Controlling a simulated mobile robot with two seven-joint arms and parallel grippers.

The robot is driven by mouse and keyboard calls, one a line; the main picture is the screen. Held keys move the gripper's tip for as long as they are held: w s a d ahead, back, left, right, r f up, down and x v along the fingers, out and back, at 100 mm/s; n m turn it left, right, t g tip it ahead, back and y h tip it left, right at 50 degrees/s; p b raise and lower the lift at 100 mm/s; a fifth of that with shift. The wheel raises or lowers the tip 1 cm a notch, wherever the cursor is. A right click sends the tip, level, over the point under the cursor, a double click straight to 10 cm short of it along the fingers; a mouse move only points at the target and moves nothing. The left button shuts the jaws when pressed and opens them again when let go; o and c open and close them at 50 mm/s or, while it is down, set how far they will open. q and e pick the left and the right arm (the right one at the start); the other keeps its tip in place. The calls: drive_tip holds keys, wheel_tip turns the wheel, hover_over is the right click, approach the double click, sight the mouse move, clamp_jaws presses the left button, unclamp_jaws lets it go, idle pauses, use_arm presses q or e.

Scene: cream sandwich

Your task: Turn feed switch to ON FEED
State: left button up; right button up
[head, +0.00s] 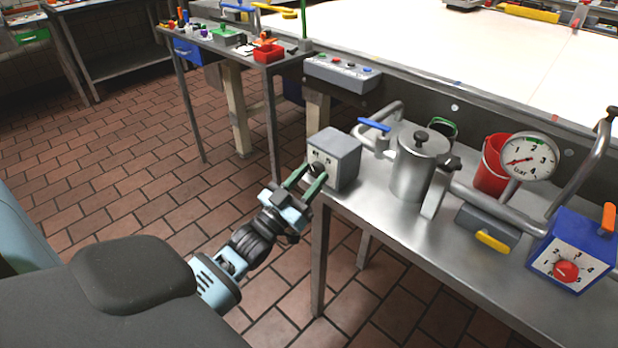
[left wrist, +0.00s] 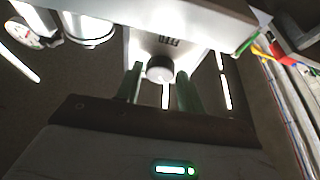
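The feed switch is a grey box (head: 336,153) at the left end of the metal counter, with a dark round knob (head: 316,168) on its front face. In the left wrist view the knob (left wrist: 160,68) sits below a small dark label on the pale box face (left wrist: 178,42). My left gripper (head: 311,175) is at the box front. Its green fingers (left wrist: 160,80) stand apart, one on each side of the knob, with small gaps showing. The label is too small to read. My right gripper is not in view.
A metal pot (head: 416,167), a blue-handled pipe valve (head: 375,125), a red bucket (head: 490,165), a dial gauge (head: 528,158) and a blue box with a red knob (head: 572,265) stand right of the switch. The floor (head: 120,180) left of the counter is clear.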

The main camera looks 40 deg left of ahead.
use_arm(q)
drive_tip(key=c, duration=0.6)
drive_tip(key=shift+m+h, duration=0.4)
drive_tip(key=shift+m, duration=0.2)
drive_tip(key=m+h, duration=0.1)
drive_tip(key=m, duration=0.1)
drive_tip(key=m+h, duration=0.1)
drive_tip(key=m, duration=0.2)
drive_tip(key=shift+a+m+g+h+p, duration=0.2)
drive_tip(key=shift+m+g+h+p, duration=0.1)
drive_tip(key=shift+g+p, duration=0.1)
drive_tip(key=m+h, duration=0.1)
drive_tip(key=m, duration=0.1)
drive_tip(key=m+g+h, duration=0.1)
drive_tip(key=m, duration=0.2)
drive_tip(key=shift+a+r+p, duration=0.1)
drive_tip(key=shift+r+p, duration=0.1)
drive_tip(key=shift+p, duration=0.2)
drive_tip(key=m+g+p, duration=0.1)
drive_tip(key=m, duration=0.2)
drive_tip(key=m+g+h+p, duration=0.1)
drive_tip(key=m, duration=0.2)
drive_tip(key=shift+a+r+g, duration=0.1)
drive_tip(key=shift+g, duration=0.2)
drive_tip(key=shift+m, duration=0.3)
drive_tip(key=shift+h, duration=0.3)
drive_tip(key=o, duration=1)
